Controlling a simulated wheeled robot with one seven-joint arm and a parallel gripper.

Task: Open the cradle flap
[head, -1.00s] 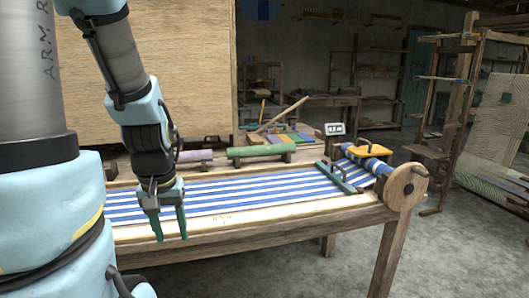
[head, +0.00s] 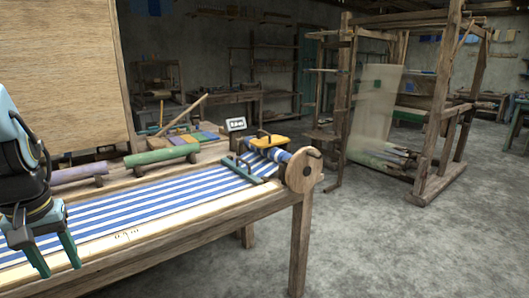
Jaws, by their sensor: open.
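My gripper (head: 58,264) is at the lower left of the head view, its two green fingers apart and pointing down, with nothing between them. It is over the near left part of the blue-and-white striped cloth (head: 160,200) on the loom bench. A yellow-orange flap-like piece with a dark handle (head: 272,142) lies over the striped cloth roll at the bench's right end, beside a round wooden disc (head: 304,170). I take this piece for the cradle flap, but cannot be sure. It looks lowered, and my gripper is well to its left.
A green bar (head: 243,170) lies across the cloth near the roll. A green roller (head: 162,154) and a purple roller (head: 84,172) rest behind the cloth. A small display (head: 235,124) stands behind the flap. Floor right of the bench is clear; a wooden loom frame (head: 440,110) stands beyond.

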